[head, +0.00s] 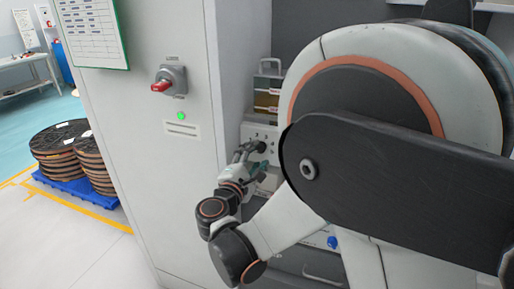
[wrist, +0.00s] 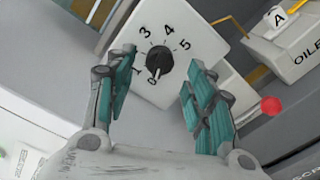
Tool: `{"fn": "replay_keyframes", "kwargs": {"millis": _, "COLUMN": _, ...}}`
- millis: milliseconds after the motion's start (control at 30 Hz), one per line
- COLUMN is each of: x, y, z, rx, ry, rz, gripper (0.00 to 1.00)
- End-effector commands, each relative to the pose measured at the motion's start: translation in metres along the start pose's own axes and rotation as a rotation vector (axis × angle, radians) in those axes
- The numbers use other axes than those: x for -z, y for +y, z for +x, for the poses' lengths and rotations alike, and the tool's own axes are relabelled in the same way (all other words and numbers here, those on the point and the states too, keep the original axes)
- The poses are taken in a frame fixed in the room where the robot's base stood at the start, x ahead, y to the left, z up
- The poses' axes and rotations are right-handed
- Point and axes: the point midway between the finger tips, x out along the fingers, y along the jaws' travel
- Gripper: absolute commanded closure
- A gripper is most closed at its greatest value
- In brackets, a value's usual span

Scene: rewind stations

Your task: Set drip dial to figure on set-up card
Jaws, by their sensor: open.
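The drip dial is a black knob (wrist: 160,68) on a white plate, ahead between my fingers in the wrist view. The printed figures 0, 1, 3, 4 and 5 show around it. A small pale mark on the knob's edge seems to lie near 0. My gripper (wrist: 158,70) is open, with one teal-padded finger on each side of the knob; I cannot tell whether either touches it. In the head view my gripper (head: 252,163) is in front of the white panel. A sheet in a green frame (head: 92,30) hangs on the cabinet; its text is too small to read.
A white box marked OILER (wrist: 285,42) with an A label is at upper right in the wrist view, and a red ball-like knob (wrist: 271,105) is below it. A grey cabinet (head: 150,140) with a red switch (head: 162,86) stands left of my arm.

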Motion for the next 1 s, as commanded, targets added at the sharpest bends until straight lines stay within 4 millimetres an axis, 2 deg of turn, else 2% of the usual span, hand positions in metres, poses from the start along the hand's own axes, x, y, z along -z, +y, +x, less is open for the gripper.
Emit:
{"fn": "replay_keyframes", "kwargs": {"millis": 100, "x": 0.0, "y": -0.001, "z": 0.017, "rx": 0.001, "ry": -0.001, "rz": 0.0, "gripper": 0.51}}
{"fn": "replay_keyframes", "kwargs": {"millis": 233, "x": 0.0, "y": -0.001, "z": 0.027, "rx": 0.001, "ry": -0.001, "rz": 0.0, "gripper": 0.51}}
{"fn": "replay_keyframes", "kwargs": {"millis": 567, "x": 0.0, "y": 0.0, "z": 0.03, "rx": 0.0, "ry": 0.001, "rz": 0.0, "gripper": 0.51}}
{"fn": "replay_keyframes", "kwargs": {"millis": 600, "x": 0.0, "y": 0.0, "z": 0.03, "rx": 0.0, "ry": 0.001, "rz": 0.0, "gripper": 0.53}}
{"fn": "replay_keyframes", "kwargs": {"millis": 800, "x": 0.0, "y": 0.0, "z": 0.03, "rx": 0.0, "ry": 0.0, "rz": 0.001, "gripper": 0.95}}
{"fn": "replay_keyframes", "kwargs": {"millis": 1000, "x": 0.0, "y": 0.0, "z": 0.03, "rx": 0.0, "ry": 0.0, "rz": 0.004, "gripper": 0.95}}
